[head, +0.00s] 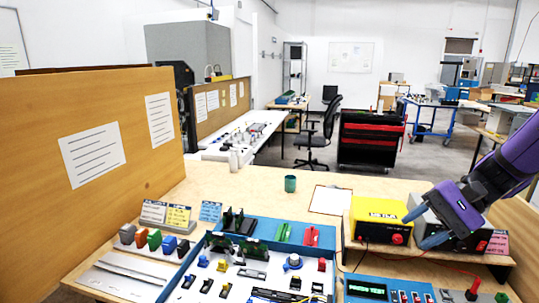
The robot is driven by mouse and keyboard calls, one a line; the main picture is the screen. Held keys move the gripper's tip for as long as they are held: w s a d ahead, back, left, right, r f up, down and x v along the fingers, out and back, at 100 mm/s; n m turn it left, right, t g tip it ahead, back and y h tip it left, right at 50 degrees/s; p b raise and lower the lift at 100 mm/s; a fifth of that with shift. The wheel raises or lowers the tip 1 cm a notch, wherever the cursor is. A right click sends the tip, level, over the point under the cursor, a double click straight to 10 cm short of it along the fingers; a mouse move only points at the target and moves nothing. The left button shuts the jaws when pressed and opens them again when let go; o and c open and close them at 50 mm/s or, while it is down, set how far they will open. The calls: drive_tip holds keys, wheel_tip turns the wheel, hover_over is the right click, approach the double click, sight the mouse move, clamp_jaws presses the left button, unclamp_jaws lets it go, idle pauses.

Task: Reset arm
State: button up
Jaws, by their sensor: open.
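My purple arm comes in from the right edge, and my gripper (418,229) hangs at its end over the right side of the workbench. Its blue-grey fingers are apart, with nothing seen between them. They are in front of a grey box (478,243) with a red knob and hide part of it. A yellow box (375,221) with a red knob stands just left of the fingers. I cannot tell whether the fingers touch either box.
A blue tray (222,222) with small parts fills the middle of the bench (262,186). A display panel (368,290) lies at the front right. A wooden partition (40,140) bounds the left.

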drive_tip(key=s+d+r+n+t+h, duration=0.1)
drive_tip(key=s+r+n+t+h, duration=0.5)
drive_tip(key=s+r+h, duration=0.4)
drive_tip(key=s+r+n, duration=0.1)
drive_tip(key=s, duration=0.2)
drive_tip(key=shift+d+h, duration=0.3)
idle(1.3)
